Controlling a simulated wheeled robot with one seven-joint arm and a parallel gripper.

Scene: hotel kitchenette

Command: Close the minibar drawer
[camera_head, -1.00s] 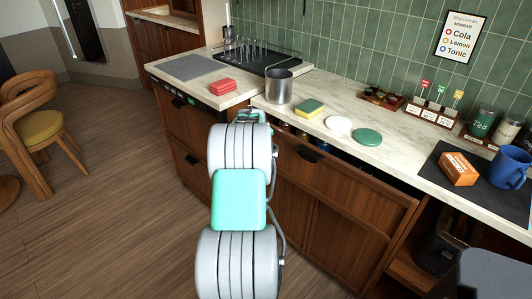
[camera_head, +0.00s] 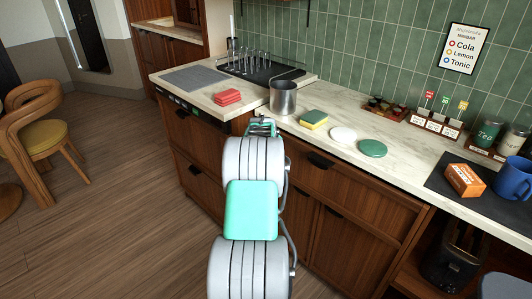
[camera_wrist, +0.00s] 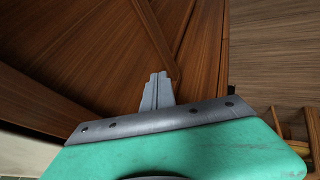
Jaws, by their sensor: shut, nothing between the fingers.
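The minibar drawer (camera_head: 345,184) is a wide brown wooden front with a dark handle (camera_head: 320,160), under the right counter. No gap shows above its visible front, which looks flush or nearly flush with the cabinet. My arm hides its left end. My gripper (camera_head: 262,127) is by the counter's front edge at that left end, partly hidden by my own wrist. In the wrist view the fingers (camera_wrist: 158,91) are together and empty, before brown wood panels. I cannot tell whether they touch the wood.
The marble counter (camera_head: 400,165) above holds a steel pot (camera_head: 283,98), a sponge (camera_head: 313,119), a white disc (camera_head: 343,135), a green disc (camera_head: 373,148), an orange box (camera_head: 464,180) and a blue mug (camera_head: 512,178). A wooden chair (camera_head: 35,135) stands left. The floor between is clear.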

